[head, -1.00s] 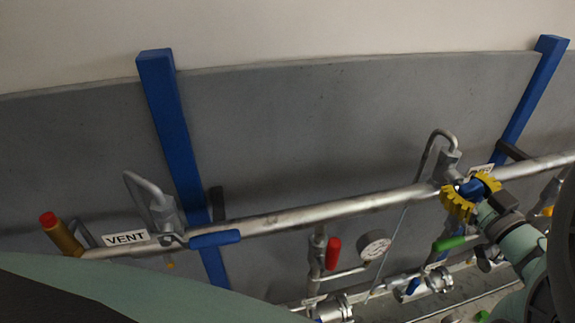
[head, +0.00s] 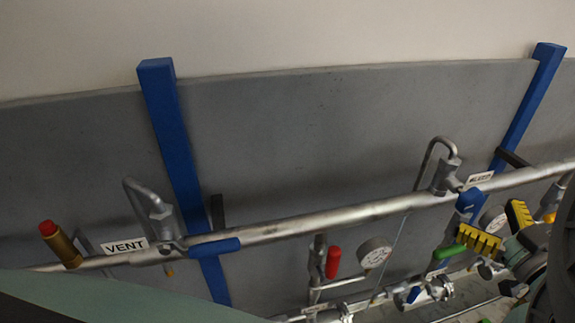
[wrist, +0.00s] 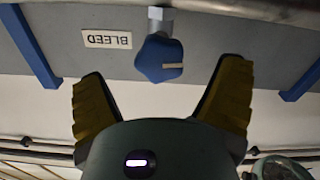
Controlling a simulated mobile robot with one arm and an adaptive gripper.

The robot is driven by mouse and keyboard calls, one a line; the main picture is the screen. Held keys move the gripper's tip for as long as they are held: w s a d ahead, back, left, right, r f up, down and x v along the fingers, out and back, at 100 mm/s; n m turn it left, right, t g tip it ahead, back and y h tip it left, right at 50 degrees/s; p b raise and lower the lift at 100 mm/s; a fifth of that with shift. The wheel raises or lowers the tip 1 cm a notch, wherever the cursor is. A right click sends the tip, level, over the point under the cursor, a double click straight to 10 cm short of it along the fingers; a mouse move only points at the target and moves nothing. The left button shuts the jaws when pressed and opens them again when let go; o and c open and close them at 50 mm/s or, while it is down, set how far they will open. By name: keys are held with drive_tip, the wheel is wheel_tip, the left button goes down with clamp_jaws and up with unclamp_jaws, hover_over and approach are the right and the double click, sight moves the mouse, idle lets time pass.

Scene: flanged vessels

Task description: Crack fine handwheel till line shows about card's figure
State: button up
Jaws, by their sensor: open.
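A blue lobed handwheel (wrist: 160,59) with a pale line on its face hangs under a silver stem in the wrist view. A white BLEED label (wrist: 106,39) is upside down beside it. In the head view the blue handwheel (head: 470,203) sits just below the pipe, near a small white label (head: 480,180). My gripper (head: 499,228), with yellow ribbed fingers, is open and empty, below and right of the handwheel. In the wrist view the handwheel lies ahead, between the spread fingertips and apart from them. I see no card with a readable figure.
A long silver pipe (head: 330,215) crosses the wall, with a VENT label (head: 125,246) and a blue lever (head: 214,246) at left. Below it are a red handle (head: 333,262), a round gauge (head: 375,252) and a green handle (head: 449,251). Another gauge (head: 493,218) is close behind my fingers.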

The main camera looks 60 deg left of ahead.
drive_tip(key=v, duration=0.6)
idle(7.4)
